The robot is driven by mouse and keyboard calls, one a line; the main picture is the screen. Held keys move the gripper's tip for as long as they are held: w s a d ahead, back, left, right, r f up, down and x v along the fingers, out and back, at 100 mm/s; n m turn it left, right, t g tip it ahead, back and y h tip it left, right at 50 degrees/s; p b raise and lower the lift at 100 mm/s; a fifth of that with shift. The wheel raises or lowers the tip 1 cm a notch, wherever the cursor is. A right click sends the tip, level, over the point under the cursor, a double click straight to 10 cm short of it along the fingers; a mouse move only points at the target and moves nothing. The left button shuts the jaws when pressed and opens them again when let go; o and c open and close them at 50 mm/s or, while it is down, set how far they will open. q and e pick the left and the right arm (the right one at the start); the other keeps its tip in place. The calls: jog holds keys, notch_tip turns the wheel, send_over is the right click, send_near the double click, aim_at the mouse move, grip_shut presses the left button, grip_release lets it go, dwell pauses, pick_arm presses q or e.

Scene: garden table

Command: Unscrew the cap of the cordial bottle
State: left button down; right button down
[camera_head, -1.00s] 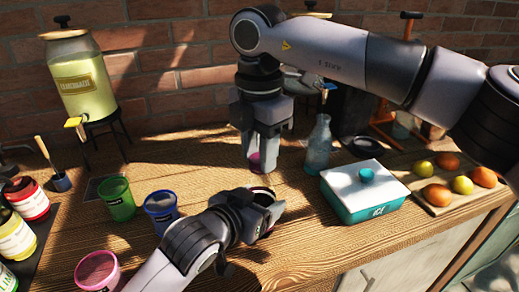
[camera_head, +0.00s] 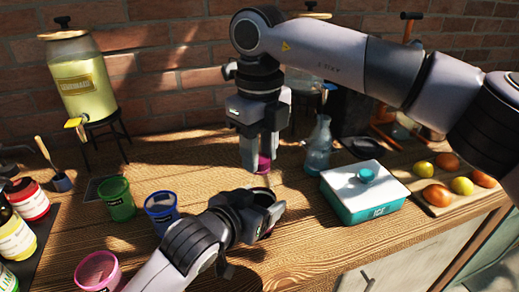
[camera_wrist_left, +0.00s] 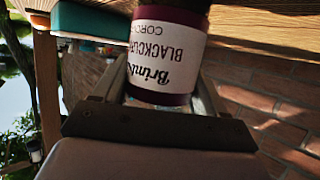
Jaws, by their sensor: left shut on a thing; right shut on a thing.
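The cordial bottle (camera_wrist_left: 160,95) fills the middle of the left wrist view, dark purple with a white blackcurrant label that reads upside down there. My left gripper (camera_head: 266,216) is shut on it, with a finger on each side. In the head view my left gripper hides most of the bottle. My right gripper (camera_head: 257,166) points straight down above and behind the left one. It is shut on a small magenta piece, the cap (camera_head: 263,164), partly hidden by the fingers.
A blue glass bottle (camera_head: 319,146) and a white-lidded ice box (camera_head: 365,190) stand right of the grippers. Green (camera_head: 117,199), blue (camera_head: 161,211) and pink (camera_head: 98,271) cups stand left. A fruit board (camera_head: 455,205) lies far right. The front middle is clear.

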jog(key=n, duration=0.6)
jog(key=shift+n, duration=0.3)
jog(key=n, duration=1.9)
jog(key=shift+r+n, duration=0.1)
jog(key=shift+n, duration=0.2)
jog(key=shift+r, duration=0.15)
jog(key=shift+r, duration=0.95)
